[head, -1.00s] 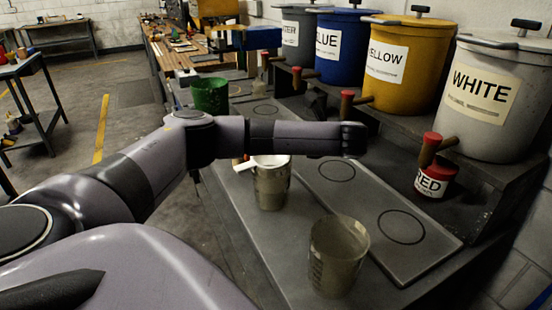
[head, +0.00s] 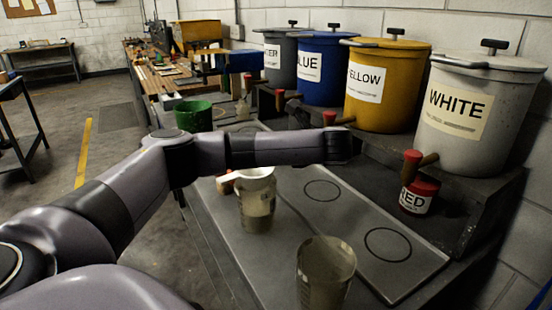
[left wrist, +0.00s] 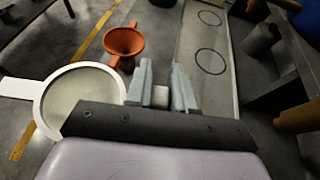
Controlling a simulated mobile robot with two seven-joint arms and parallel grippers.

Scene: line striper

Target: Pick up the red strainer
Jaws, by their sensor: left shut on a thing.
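The red strainer (left wrist: 123,41), an orange-red bowl with a short handle, shows in the left wrist view beyond and left of my fingers, apart from them. My left gripper (left wrist: 161,82) is shut on a small pale block (left wrist: 160,97), which I cannot identify. A white strainer (left wrist: 18,88) with a flat handle lies left of and partly behind the gripper mount. The left fingers do not show there. My right gripper is not in view.
A mat with circles (head: 345,215) lies to the right. Large labelled buckets, such as the yellow one (head: 388,90), line the back shelf. A red can (head: 419,196) and a green bucket (head: 194,116) stand nearby.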

